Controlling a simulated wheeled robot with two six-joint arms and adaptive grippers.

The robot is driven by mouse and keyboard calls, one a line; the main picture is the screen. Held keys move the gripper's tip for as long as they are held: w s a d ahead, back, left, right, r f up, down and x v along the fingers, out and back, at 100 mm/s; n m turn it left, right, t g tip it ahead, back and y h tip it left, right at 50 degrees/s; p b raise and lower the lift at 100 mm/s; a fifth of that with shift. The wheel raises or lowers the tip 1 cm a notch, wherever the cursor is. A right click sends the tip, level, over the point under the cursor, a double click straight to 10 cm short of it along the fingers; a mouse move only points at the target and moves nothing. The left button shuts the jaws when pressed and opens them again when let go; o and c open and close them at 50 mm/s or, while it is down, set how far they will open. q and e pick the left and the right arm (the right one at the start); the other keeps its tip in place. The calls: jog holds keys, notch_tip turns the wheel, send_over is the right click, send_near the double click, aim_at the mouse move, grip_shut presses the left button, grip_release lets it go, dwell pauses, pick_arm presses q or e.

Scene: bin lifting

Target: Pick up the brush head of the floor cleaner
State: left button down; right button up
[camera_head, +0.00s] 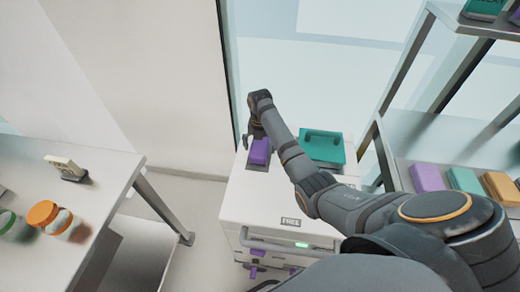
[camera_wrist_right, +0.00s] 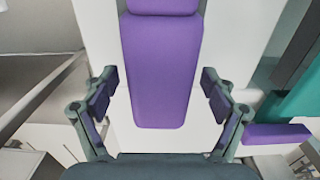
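A purple block-shaped part (camera_head: 260,151), which looks like the brush head, sits at the left back of the white machine's top (camera_head: 270,195). In the right wrist view the purple part (camera_wrist_right: 160,60) is long with rounded corners and runs down between the fingers. My right gripper (camera_head: 250,137) is at its far left side in the head view, partly hidden by my wrist. In the wrist view the right gripper (camera_wrist_right: 158,92) is open, with a gap between each finger and the purple part. My left gripper is not in view.
A teal handled piece (camera_head: 322,147) sits right of the purple part on the machine. A shelf at right holds a lilac block (camera_head: 427,178) and other coloured blocks. A white table (camera_head: 100,190) at left holds jars, including an orange-lidded one (camera_head: 43,213). Floor shows between table and machine.

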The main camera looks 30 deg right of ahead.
aim_at(265, 149)
jog(key=c, duration=1.3)
jog(key=shift+o, duration=0.2)
jog(key=shift+w+r, duration=0.1)
jog(key=shift+r, duration=0.5)
jog(key=s+r, duration=0.2)
jog(key=r, duration=0.3)
jog(key=shift+s+d+r, duration=0.15)
jog(key=shift+s+d, duration=0.2)
jog(key=shift+s, duration=0.05)
jog(key=s+d+r+p, duration=0.2)
jog(key=s+r+p, duration=0.4)
jog(key=s, duration=0.5)
jog(key=p, duration=0.2)
jog(key=shift+r+p, duration=0.25)
jog(key=shift+p, duration=0.15)
